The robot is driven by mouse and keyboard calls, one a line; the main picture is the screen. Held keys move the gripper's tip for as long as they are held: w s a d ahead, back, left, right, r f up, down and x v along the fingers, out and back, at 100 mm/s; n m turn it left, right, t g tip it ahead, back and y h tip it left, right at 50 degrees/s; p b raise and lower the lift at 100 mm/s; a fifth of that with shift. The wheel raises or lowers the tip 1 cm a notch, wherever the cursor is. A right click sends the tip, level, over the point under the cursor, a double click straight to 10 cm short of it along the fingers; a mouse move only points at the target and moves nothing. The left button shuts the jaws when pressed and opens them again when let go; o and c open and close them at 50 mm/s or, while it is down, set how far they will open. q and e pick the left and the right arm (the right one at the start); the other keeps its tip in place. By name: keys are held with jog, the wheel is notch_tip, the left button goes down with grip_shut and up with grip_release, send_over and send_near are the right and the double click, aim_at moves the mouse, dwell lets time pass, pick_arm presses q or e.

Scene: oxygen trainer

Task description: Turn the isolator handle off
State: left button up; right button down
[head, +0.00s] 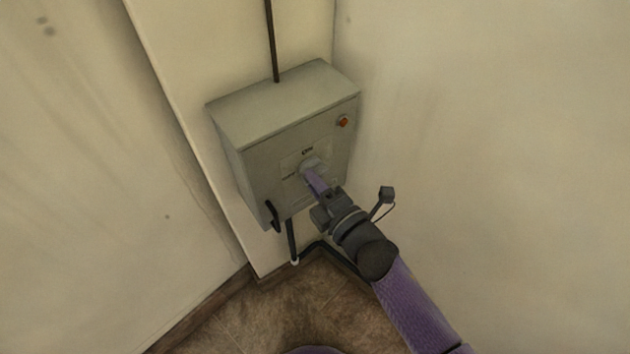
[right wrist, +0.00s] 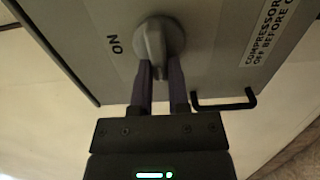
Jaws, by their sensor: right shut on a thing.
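A grey isolator box (head: 270,115) is mounted on the wall in the head view. Its round grey handle (right wrist: 155,42) sits on the front face, near the ON label (right wrist: 115,44) in the right wrist view. My right gripper (head: 312,175) reaches up to the box front from the lower right. In the right wrist view its two purple fingers (right wrist: 158,75) are shut on the handle's grip bar, one on each side. The fingers partly cover the handle in the head view. My left gripper is not in view.
An orange-red indicator (head: 343,122) is on the box's upper right front. A dark bent bar (head: 272,215) stands out at the lower left edge. A conduit (head: 271,40) rises from the box top. Walls stand close on both sides; the floor (head: 290,300) below is clear.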

jog(key=c, duration=0.8)
grip_release()
jog(key=shift+f, duration=0.1)
jog(key=shift+o, duration=1)
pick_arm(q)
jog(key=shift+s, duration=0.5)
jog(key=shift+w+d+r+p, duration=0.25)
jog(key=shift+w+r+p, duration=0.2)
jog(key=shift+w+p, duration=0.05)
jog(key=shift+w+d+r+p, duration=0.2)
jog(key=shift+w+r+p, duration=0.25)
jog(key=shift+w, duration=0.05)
pick_arm(e)
jog(key=v, duration=1)
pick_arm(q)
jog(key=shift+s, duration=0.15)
